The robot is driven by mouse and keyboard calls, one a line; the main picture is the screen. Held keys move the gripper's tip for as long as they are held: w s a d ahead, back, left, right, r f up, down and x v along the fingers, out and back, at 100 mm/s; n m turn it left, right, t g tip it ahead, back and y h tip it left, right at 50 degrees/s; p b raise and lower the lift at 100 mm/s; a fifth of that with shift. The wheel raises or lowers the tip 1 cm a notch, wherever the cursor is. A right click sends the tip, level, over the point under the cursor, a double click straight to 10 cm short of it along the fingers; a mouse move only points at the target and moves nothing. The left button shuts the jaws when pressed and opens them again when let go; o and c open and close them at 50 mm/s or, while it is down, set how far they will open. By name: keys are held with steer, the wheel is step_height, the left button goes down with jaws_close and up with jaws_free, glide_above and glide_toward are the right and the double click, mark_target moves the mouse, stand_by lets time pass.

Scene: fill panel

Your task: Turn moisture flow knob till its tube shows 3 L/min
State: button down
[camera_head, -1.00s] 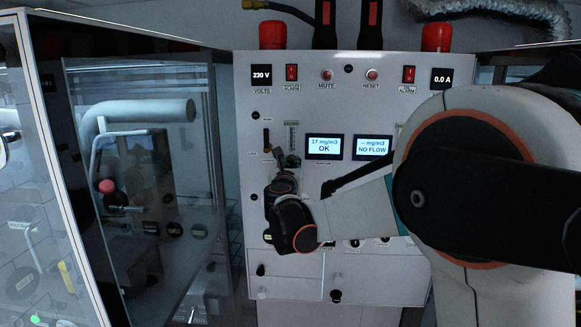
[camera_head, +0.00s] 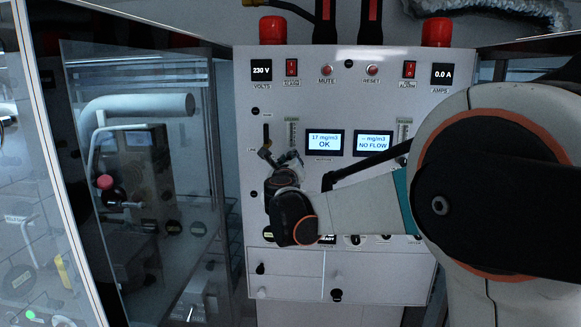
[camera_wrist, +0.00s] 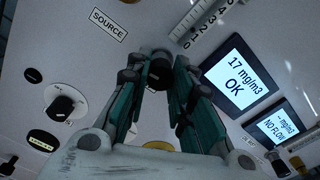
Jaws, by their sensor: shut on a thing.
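The dark round knob (camera_wrist: 160,70) sits on the white panel just below the lower end of a clear flow tube (camera_wrist: 204,18) with a numbered scale. My gripper (camera_wrist: 159,75) has its two teal-and-black fingers closed around this knob. In the head view my gripper (camera_head: 284,160) is at the panel below the left flow tube (camera_head: 292,134), and it hides the knob. The left display (camera_head: 325,143) reads 17 mg/m3 OK.
The right display (camera_head: 373,143) reads NO FLOW, beside a second flow tube (camera_head: 404,130). A selector knob (camera_wrist: 64,104) lies left of my fingers in the wrist view, below a SOURCE label (camera_wrist: 108,24). A glass-fronted cabinet (camera_head: 150,180) stands left of the panel.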

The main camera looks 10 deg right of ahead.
steer(key=shift+n+b, duration=1.1)
steer(key=shift+n, duration=3)
steer(key=c, duration=1.4)
jaws_free()
steer(key=shift+s, duration=0.1)
steer(key=v, duration=1.2)
